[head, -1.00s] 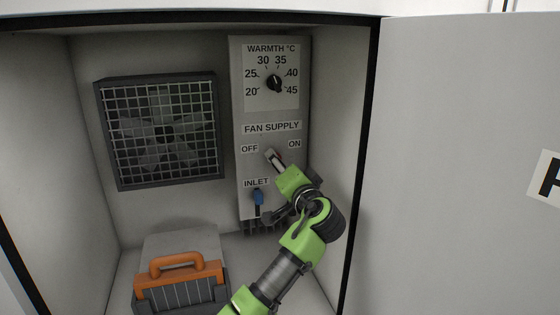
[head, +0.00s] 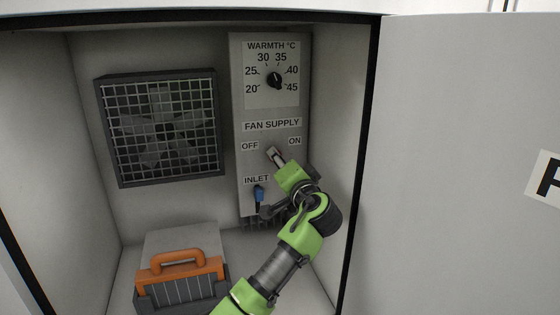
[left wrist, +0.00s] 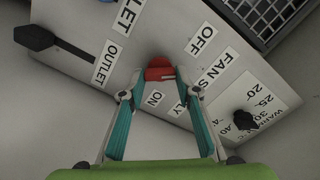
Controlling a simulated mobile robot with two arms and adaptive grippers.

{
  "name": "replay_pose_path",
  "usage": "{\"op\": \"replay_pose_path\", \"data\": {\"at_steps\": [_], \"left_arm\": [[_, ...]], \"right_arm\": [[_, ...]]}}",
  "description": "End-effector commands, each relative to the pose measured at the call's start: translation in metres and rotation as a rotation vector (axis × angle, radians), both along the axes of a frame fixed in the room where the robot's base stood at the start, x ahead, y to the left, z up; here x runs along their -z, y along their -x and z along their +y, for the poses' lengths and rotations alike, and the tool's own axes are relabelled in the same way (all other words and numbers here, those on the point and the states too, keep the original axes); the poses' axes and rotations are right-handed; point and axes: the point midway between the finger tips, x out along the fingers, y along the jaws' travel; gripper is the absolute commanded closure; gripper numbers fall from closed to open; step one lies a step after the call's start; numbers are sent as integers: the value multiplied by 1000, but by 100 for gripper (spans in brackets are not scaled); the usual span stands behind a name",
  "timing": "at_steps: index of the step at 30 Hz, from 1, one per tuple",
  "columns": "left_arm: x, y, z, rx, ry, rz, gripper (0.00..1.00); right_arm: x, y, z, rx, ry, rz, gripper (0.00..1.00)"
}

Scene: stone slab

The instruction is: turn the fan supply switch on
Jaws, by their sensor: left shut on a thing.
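The fan supply switch has a red handle, plain in the left wrist view (left wrist: 160,68) below the OFF label and above the ON label. In the head view a small piece of the red switch (head: 279,152) shows beside the fingertips, under the FAN SUPPLY label. My left gripper (head: 274,154) reaches the switch from below right. In the left wrist view its two fingers (left wrist: 160,78) close in on the red handle from both sides. The fingers hide part of the switch, so I cannot tell its exact setting. My right gripper is not in view.
The grey panel (head: 240,110) also carries a black warmth dial (head: 274,79) above and a blue inlet lever (head: 258,193) below. A black outlet lever (left wrist: 35,38) shows in the wrist view. A caged fan (head: 160,128) is left; an orange-handled box (head: 180,268) stands below.

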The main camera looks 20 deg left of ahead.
Motion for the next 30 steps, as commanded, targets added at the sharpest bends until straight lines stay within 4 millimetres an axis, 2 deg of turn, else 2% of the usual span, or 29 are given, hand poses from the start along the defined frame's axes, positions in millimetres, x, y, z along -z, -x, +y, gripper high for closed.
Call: {"op": "replay_pose_path", "data": {"at_steps": [8,30], "left_arm": [[-3,0,-1,3,-153,104,91],[-2,0,-2,4,-733,498,91]], "right_arm": [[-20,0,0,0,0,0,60],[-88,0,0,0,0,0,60]]}}
